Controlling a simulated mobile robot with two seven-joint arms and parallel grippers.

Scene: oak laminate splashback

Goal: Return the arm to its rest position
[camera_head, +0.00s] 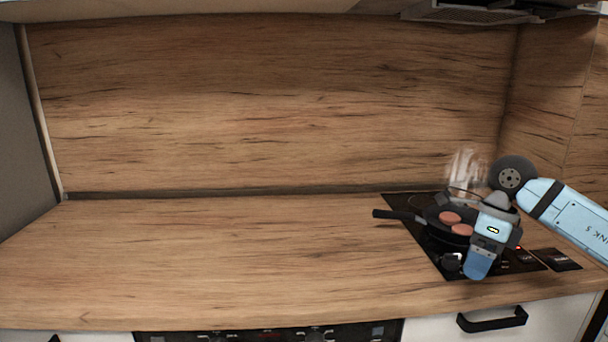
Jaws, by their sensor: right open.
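My right arm (575,215) comes in from the right edge and bends down over the cooktop. My right gripper (452,262) is open, low over the front of the black cooktop, and nothing shows between its fingers. Part of the cooktop is hidden behind the wrist. A dark frying pan (432,217) stands on the cooktop just behind the gripper, its handle (392,214) pointing left. Reddish-brown round pieces (450,217) lie in the pan. My left arm and gripper are not in view.
The black cooktop (398,200) is set in the wood counter (200,260). The counter to its left is bare. Steam (467,165) rises behind the pan. An extractor hood (470,11) hangs above. A drawer handle (492,320) and an oven front (270,336) are below the counter edge.

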